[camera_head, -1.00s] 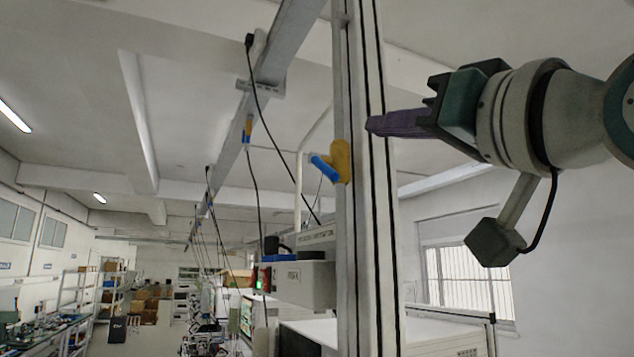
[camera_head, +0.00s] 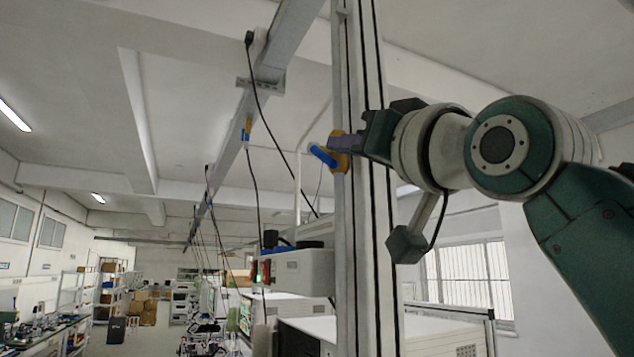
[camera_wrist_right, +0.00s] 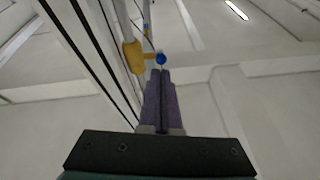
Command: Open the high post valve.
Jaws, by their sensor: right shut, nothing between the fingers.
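The post valve has a yellow body (camera_head: 339,160) on the left side of the tall aluminium post (camera_head: 371,260) and a blue handle (camera_head: 322,155) that slants down to the right. My right gripper (camera_head: 334,143) is shut and empty, its purple fingers reaching across the post to the valve in the head view. They cover part of the yellow body. In the right wrist view the closed fingertips (camera_wrist_right: 160,74) are just below the blue handle end (camera_wrist_right: 160,58), with the yellow body (camera_wrist_right: 134,56) to their left. Whether they touch the handle I cannot tell. My left gripper is not in view.
A black cable (camera_head: 270,130) hangs from the overhead beam (camera_head: 268,80) left of the post. A grey instrument box (camera_head: 305,272) stands beside the post, lower down. The air left of the valve is mostly open.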

